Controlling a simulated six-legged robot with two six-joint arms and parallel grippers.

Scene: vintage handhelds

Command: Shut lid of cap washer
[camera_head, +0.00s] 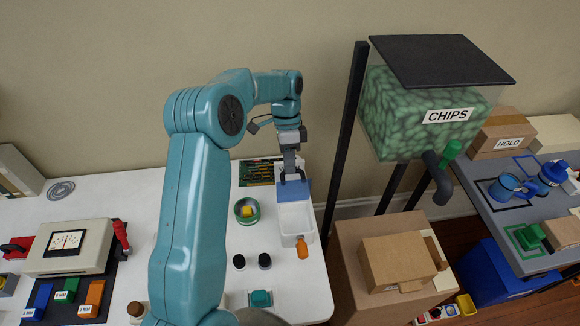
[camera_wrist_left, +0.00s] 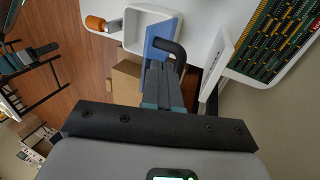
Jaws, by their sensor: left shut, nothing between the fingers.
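The cap washer (camera_head: 281,220) is a white open-topped box at the table's right edge, with an orange handle (camera_head: 302,249) at its front. Its blue lid (camera_head: 291,193) stands up at the box's far end, and the inside of the box is visible. In the left wrist view the blue lid (camera_wrist_left: 158,38) has a dark curved handle (camera_wrist_left: 177,50). My left gripper (camera_head: 290,174) is shut and empty, pointing down at the lid's handle. Its fingertips (camera_wrist_left: 160,66) are close to the handle; I cannot tell whether they touch. My right gripper is not in view.
A green circuit board (camera_head: 258,172) lies behind left of the washer. A green ring dish (camera_head: 247,211) and two black caps (camera_head: 252,261) are to its left. A dark post (camera_head: 346,130) of the chips hopper (camera_head: 415,115) rises at the right, above cardboard boxes (camera_head: 390,262).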

